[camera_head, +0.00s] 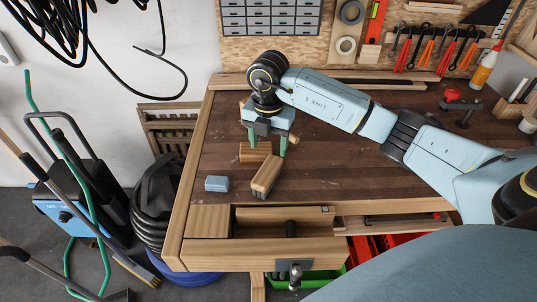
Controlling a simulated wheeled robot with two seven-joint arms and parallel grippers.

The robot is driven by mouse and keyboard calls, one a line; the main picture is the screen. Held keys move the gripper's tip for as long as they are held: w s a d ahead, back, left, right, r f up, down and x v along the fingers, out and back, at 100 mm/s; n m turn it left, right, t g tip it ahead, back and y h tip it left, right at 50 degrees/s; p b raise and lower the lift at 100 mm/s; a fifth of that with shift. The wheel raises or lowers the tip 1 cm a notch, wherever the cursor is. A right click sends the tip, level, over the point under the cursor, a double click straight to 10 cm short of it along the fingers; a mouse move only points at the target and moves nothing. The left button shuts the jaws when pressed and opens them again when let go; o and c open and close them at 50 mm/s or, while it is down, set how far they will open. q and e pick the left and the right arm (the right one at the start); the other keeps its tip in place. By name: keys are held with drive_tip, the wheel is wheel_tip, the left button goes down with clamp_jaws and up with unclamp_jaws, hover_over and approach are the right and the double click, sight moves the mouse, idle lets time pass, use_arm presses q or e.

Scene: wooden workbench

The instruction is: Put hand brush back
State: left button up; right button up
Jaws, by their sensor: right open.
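My right gripper (267,144) reaches down over the left part of the workbench, its two green-tipped fingers apart. A wooden block-like piece (255,153) lies on the bench between and just below the fingers; I cannot tell if they touch it. A second wooden piece (267,174) with a greyish lower side lies just in front, at a slant. Either could be the hand brush; bristles are too small to make out clearly. My left gripper is not seen.
A small blue-grey block (217,184) lies at left on the workbench (340,170). Tools hang on the back board (285,50). A red-topped item (453,95) stands at the right rear.

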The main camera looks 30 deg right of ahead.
wheel_tip(320, 180, up, 7)
idle(0.3)
drive_tip(key=shift+f, duration=0.15)
idle(0.3)
